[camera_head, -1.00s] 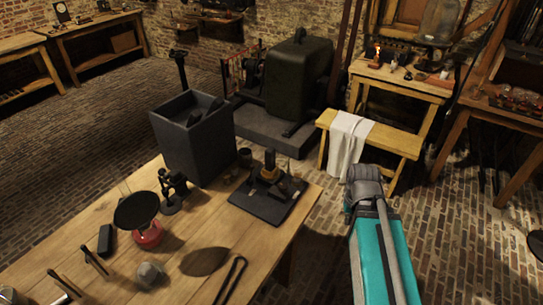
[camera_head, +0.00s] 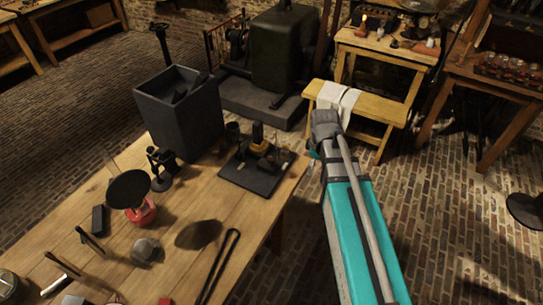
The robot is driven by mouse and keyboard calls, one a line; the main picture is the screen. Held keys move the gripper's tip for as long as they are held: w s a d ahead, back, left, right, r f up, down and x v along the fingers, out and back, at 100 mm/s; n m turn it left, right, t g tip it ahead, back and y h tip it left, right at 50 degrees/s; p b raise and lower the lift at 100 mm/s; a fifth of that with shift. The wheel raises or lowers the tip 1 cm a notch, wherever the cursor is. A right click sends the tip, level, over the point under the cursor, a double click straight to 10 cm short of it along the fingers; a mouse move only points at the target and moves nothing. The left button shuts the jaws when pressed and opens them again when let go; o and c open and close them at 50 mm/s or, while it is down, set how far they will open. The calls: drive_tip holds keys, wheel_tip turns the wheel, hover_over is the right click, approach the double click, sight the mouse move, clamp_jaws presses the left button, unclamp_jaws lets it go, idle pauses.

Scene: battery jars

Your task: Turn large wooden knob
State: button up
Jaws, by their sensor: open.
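A small apparatus on a black base plate (camera_head: 250,181) stands near the far right corner of the wooden table. It has dark upright parts and a brownish, brass-coloured part (camera_head: 257,133) near its top. I cannot tell at this size whether any of these parts is the large wooden knob. My teal and grey arm reaches up from the bottom right, to the right of the table and apart from the apparatus. Its grey joint is at the top of the visible part. My gripper is not visible, and nothing shows it touching the apparatus.
A dark open box (camera_head: 182,112) stands left of the apparatus. A black pan (camera_head: 128,188) sits above a red burner (camera_head: 143,214). Long black tongs (camera_head: 222,262) lie near the table's right edge. A bench (camera_head: 378,112) with a white cloth (camera_head: 338,98) stands behind my arm.

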drive_tip(key=w+a+r+n+p, duration=0.2)
drive_tip(key=w+a+n, duration=0.5)
drive_tip(key=n, duration=0.2)
drive_tip(key=r+n+p, duration=0.1)
drive_tip(key=n, duration=1)
hover_over(272, 157)
drive_tip(key=shift+r, duration=0.2)
drive_tip(key=shift+f, duration=0.2)
wheel_tip(272, 157, down, 13)
drive_tip(key=b, duration=1.3)
drive_tip(key=shift+f+b, duration=0.2)
drive_tip(key=shift+b, duration=0.15)
drive_tip(key=shift+s, duration=0.1)
drive_tip(key=c, duration=1.1)
